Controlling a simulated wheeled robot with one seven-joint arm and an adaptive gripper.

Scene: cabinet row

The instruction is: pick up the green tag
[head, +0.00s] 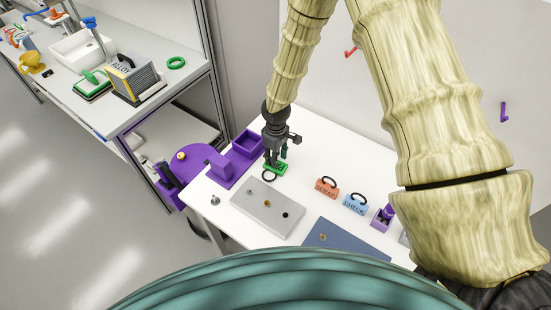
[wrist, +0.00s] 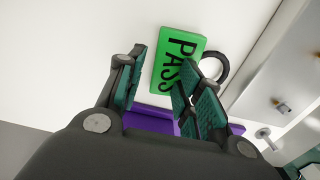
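The green tag (head: 278,169) lies on the white table at the far side, under my gripper (head: 275,160). A black ring (head: 268,176) is beside its near edge. In the wrist view the green tag (wrist: 180,50) reads PASS, and the black ring (wrist: 218,62) is at its right side. My gripper (wrist: 162,88) is open there, with its two teal-padded fingers apart and nothing held. The right finger overlaps the tag's lower right part in the picture. I cannot tell whether any finger touches the tag.
A purple bin and stand (head: 240,155) are left of the tag. A grey plate (head: 266,212) with small parts lies nearer.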

